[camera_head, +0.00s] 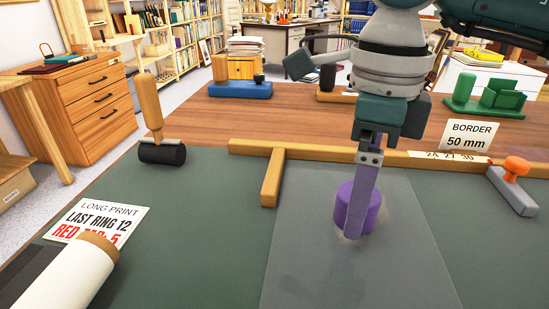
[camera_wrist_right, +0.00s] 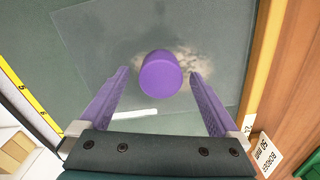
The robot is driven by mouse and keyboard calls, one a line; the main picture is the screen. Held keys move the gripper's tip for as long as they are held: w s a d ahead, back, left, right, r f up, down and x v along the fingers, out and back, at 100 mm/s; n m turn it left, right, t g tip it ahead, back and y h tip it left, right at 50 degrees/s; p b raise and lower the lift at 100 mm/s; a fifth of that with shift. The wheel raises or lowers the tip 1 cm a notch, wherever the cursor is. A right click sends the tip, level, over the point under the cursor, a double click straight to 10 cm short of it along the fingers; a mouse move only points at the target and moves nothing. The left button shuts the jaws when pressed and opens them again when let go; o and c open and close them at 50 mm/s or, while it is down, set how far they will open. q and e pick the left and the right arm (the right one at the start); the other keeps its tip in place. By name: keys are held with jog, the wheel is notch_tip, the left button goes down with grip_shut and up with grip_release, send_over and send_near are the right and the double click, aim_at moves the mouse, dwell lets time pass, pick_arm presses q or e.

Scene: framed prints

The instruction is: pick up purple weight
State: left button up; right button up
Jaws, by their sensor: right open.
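The purple weight (camera_head: 374,212) is a short upright cylinder on a clear sheet (camera_head: 300,265) over the green mat, in the head view. My right gripper (camera_head: 353,236) points down at it, and its near finger hides part of the weight. In the right wrist view the weight (camera_wrist_right: 160,73) appears between the tips of the two purple fingers of my right gripper (camera_wrist_right: 158,77). Gaps show on both sides, so the jaws are open and not closed on it. My left gripper is not in view.
A wooden straightedge (camera_head: 325,153) with a crosspiece runs behind the sheet. A black roller (camera_head: 162,154) lies left, a grey block with an orange knob (camera_head: 512,192) right. A white paper roll (camera_head: 65,275) and print card (camera_head: 98,221) are front left. The mat between is clear.

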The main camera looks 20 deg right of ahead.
jog(key=shift+f, duration=0.55)
jog(key=shift+w, duration=0.1)
grip_shut()
jog(key=shift+r, duration=0.1)
dwell(0.4)
